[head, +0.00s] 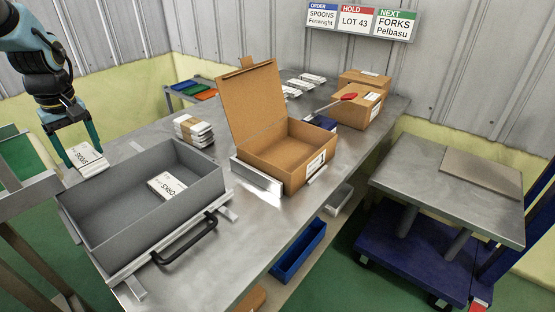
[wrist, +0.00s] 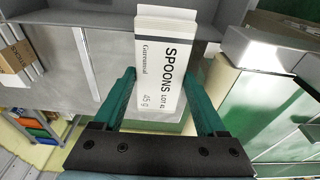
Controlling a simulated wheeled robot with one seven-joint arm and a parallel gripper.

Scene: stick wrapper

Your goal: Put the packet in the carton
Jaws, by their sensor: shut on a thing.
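My gripper (head: 84,156) is at the far left in the head view, pointing down, shut on a white packet (head: 89,163). In the wrist view the packet (wrist: 167,75) stands between my two green fingers and reads SPOONS, with a lot number too small to be sure of. The packet is beside the far left end of the grey tray; I cannot tell whether it touches anything below. The brown carton (head: 262,158) stands open at the middle of the table with its lid raised.
The grey tray (head: 120,244) holds another white packet (head: 166,187) that seems to read FORKS. A banded stack of packets (head: 194,131) stands between tray and carton. Closed boxes (head: 357,106) and a red-ended tool (head: 346,98) are behind the carton. A sign (head: 360,21) lists SPOONS, LOT 43 and FORKS.

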